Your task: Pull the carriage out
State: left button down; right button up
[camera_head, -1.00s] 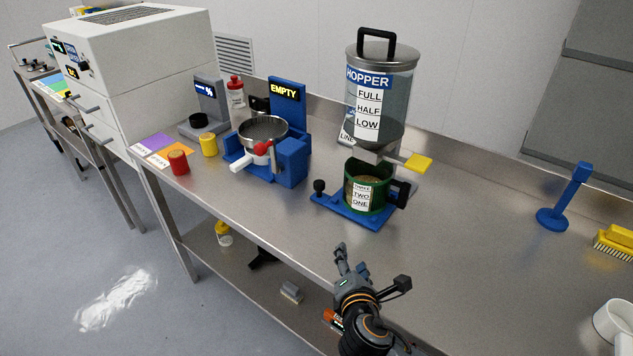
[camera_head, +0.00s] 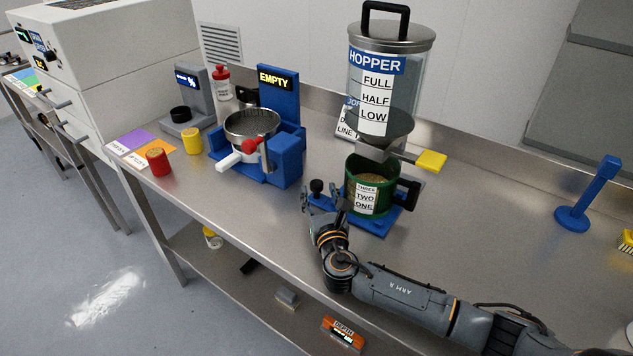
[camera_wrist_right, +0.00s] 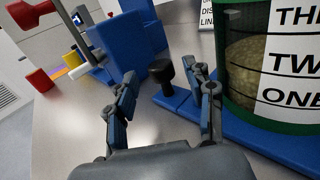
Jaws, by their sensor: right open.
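The carriage (camera_head: 376,226) is a blue sled on the steel bench below the hopper, with an upright black knob (camera_head: 316,186) at its left end. A green jug (camera_head: 362,170) with level labels and grainy contents stands on it. My right gripper (camera_head: 325,203) is open at the front of the knob. In the right wrist view the knob (camera_wrist_right: 161,72) shows just beyond and between the open fingers (camera_wrist_right: 163,105), with no visible grip on it. The carriage (camera_wrist_right: 265,140) also shows there at the right. My left gripper is not in view.
The clear hopper (camera_head: 385,85) with a yellow slide handle (camera_head: 431,161) stands above the jug. A blue stand marked EMPTY (camera_head: 279,110) holds a metal pan (camera_head: 252,124) to the left. A blue post (camera_head: 590,190) stands at right. The bench between is clear.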

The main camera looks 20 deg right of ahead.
aim_at(318, 188)
jog(key=w, duration=0.3)
jog(key=shift+w+d, duration=0.2)
jog(key=shift+w, duration=0.35)
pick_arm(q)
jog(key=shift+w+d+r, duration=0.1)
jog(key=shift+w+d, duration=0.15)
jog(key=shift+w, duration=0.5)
pick_arm(e)
grip_shut()
